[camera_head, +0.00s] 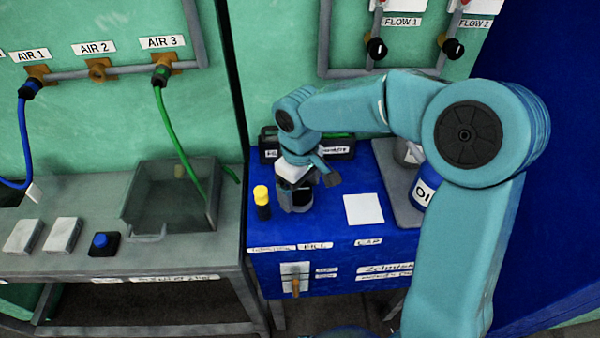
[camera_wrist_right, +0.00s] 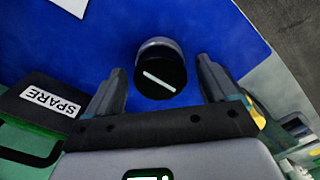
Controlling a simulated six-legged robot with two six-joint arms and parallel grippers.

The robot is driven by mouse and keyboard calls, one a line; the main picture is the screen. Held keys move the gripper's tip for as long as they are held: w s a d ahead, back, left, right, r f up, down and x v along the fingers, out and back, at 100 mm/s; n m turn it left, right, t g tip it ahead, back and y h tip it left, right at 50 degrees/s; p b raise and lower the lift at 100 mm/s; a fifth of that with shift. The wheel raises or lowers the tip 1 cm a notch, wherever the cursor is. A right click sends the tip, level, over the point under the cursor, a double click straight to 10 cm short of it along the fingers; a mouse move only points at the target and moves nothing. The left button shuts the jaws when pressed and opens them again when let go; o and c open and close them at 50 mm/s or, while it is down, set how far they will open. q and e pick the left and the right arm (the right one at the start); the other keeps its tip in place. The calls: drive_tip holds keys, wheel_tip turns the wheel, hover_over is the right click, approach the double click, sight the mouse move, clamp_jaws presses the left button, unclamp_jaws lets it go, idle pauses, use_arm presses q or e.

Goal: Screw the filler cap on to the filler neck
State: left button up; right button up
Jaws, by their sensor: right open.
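The black filler cap (camera_wrist_right: 161,78) has a white line across its top. In the right wrist view it sits over the grey filler neck (camera_wrist_right: 158,47), between the fingers of my right gripper (camera_wrist_right: 160,88). The fingers are open, with a gap on both sides of the cap. In the head view my right gripper (camera_head: 304,187) is above the neck (camera_head: 297,208), behind the FILL label on the blue cabinet top (camera_head: 335,228). The gripper partly hides the cap there. I cannot tell how far the cap is threaded. My left gripper is out of view.
A black cylinder with a yellow top (camera_head: 261,198) stands just left of the neck. A bare white square (camera_head: 364,209) lies to the right, behind the CAP label. A dark tray with a SPARE label (camera_wrist_right: 50,103) is close by. A blue oil container (camera_head: 424,186) stands further right.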

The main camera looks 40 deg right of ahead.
sight(300, 189)
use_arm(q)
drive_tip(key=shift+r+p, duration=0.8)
use_arm(e)
wheel_tip(300, 189, up, 16)
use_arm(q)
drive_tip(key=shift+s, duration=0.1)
use_arm(e)
drive_tip(key=shift+s+a, duration=0.1)
